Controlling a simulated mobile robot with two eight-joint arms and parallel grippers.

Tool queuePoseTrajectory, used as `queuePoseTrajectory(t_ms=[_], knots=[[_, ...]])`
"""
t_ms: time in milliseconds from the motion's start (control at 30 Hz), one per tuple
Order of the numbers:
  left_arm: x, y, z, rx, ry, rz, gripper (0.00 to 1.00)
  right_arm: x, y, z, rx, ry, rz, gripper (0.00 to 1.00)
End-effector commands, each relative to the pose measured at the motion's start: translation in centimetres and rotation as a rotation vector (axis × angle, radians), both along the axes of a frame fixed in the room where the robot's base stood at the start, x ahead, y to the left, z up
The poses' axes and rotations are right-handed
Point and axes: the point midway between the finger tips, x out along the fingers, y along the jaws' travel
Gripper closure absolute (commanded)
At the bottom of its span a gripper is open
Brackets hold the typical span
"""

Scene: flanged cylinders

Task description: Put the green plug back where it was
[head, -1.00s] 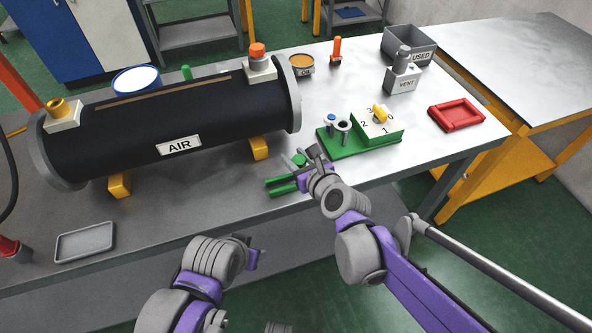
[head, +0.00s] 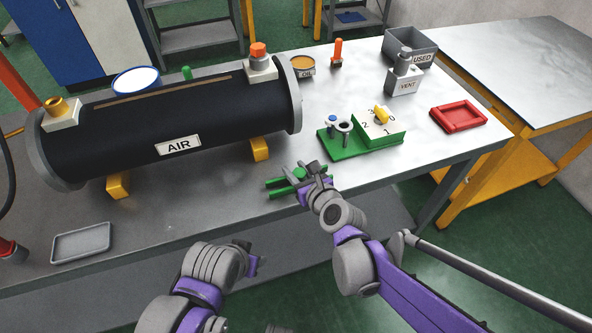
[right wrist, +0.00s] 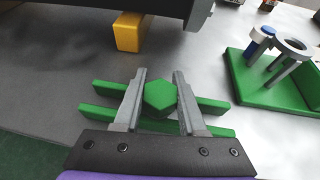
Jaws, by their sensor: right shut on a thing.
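The green plug (right wrist: 160,98) has a hexagonal head and sits between the fingers of my right gripper (right wrist: 158,80) in the right wrist view. The gripper is shut on it. The plug is over a pair of green rails (right wrist: 205,104) lying on the bench; whether it touches them is hidden. In the head view, my right gripper (head: 310,170) is at these rails (head: 277,184), near the bench's front edge, and mostly covers the plug. My left gripper (head: 254,259) is low in the head view, away from the objects; its fingers do not show clearly.
A black AIR cylinder (head: 190,118) with grey flanges lies on yellow supports (head: 259,149) at left. A green base (head: 355,148) with a dial block stands to the right. A VENT block (head: 403,80), red tray (head: 459,115) and USED bin (head: 410,47) are farther right. A grey tray (head: 82,243) is front left.

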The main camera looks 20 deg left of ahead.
Motion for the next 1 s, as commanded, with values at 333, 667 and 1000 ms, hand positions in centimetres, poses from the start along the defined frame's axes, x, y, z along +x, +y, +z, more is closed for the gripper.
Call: queuePoseTrajectory(t_ms=[333, 667, 1000], knots=[[0.0, 0.0, -0.2, 0.0, 0.001, 0.0, 0.5, -0.5, -0.1, -0.9, -0.022, 0.003, 0.017, 0.3], [0.0, 0.0, -0.2, 0.0, 0.001, 0.0, 0.5, -0.5, 0.0, -0.9, -0.023, 0.002, 0.019, 0.3], [0.1, 0.0, 1.1, 0.0, -0.004, 0.0, 0.5, -2.5, -1.9, 1.5, -0.018, 0.004, 0.014, 0.3]])
